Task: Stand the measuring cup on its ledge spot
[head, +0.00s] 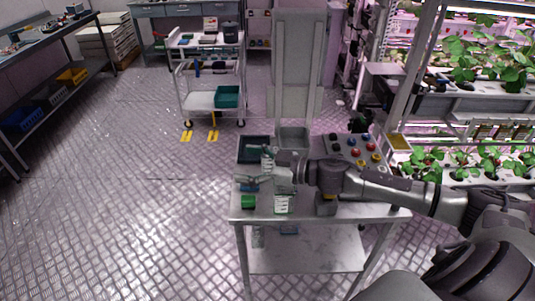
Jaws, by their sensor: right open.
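A clear cup with green markings (284,204), which looks like the measuring cup, stands near the front edge of the small metal table, just below my right gripper in the picture. My right gripper (252,182) reaches in from the right over the table, its fingers pointing left. It is open, and I see nothing held in it. Whether its body touches the cup, I cannot tell. The ledge spot is not one I can make out for sure. My left gripper is out of view.
The metal table (345,213) also carries a green item (248,202), a dark tray (253,142), a clear container (267,157) and a panel with coloured knobs (356,150). Plant racks (460,104) stand right. A cart (201,99) stands behind. The floor at left is clear.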

